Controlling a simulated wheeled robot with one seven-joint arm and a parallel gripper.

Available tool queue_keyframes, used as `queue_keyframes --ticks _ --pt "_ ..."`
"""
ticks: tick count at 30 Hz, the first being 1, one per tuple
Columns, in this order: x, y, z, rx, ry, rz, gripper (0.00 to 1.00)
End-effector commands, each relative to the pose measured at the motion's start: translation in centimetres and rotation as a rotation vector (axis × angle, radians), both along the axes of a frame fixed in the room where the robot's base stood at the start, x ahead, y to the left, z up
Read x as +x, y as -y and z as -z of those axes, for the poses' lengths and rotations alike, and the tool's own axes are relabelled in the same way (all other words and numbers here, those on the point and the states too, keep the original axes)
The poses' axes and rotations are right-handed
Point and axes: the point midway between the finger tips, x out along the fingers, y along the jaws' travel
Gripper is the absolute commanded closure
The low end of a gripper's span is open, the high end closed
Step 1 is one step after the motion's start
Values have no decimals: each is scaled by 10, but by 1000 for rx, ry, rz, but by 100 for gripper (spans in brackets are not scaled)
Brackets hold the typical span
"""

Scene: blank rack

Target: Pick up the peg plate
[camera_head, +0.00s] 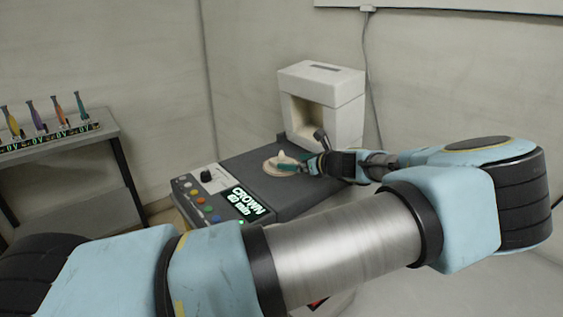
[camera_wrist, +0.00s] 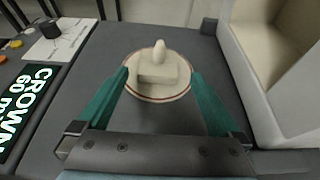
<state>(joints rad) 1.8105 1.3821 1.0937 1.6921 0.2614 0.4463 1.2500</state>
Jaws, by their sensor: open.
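The peg plate is a round cream plate (camera_wrist: 158,97) with a reddish ring near its rim and a block with a rounded peg (camera_wrist: 159,52) standing up in its middle. It lies on the dark grey top of the machine, and in the head view the plate (camera_head: 273,170) is partly hidden by my gripper. My gripper (camera_head: 290,168) comes in from the right. In the wrist view its two green fingers (camera_wrist: 160,73) are apart, one at each side of the block, with nothing seen gripped. I cannot tell whether the fingers touch it.
A white box-like housing (camera_head: 322,105) with an opening stands behind the plate. A control panel (camera_head: 222,198) with coloured buttons, a black knob and a lit "CROWN" display is at front left. A side table (camera_head: 60,150) with several coloured tools stands at far left.

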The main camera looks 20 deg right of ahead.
Motion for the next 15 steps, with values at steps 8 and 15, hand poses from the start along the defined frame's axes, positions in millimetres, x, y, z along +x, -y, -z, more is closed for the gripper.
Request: queue_keyframes --ticks 8,15 --pt "33 -12 15 1 1 -3 0" --pt "41 -14 21 -1 -1 0 0"
